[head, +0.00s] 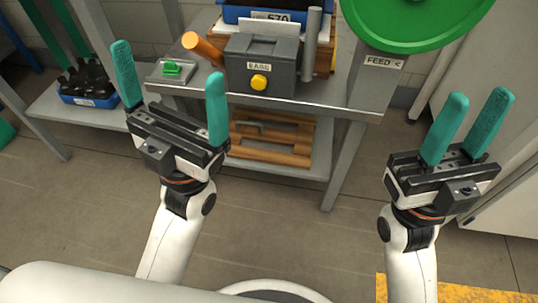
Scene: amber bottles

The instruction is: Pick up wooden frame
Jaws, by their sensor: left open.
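What looks like the wooden frame (262,152) lies on the lower shelf of the grey metal table, with several brown bars showing. Its left part is partly hidden behind my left gripper, and its top edge is in the table's shade. My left gripper (168,62) is open and empty, its teal fingers wide apart, in front of the table and to the left of the frame in the picture. My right gripper (480,97) is empty, its teal fingers apart by a smaller gap, to the right of the table and far from the frame.
On the tabletop (335,97) stand a grey box (262,63) with a yellow knob, an orange cylinder (203,48) and a green switch (172,70). A green wheel (415,25) is at upper right. A blue crate of dark bottles (88,85) is at left. The floor in front is clear.

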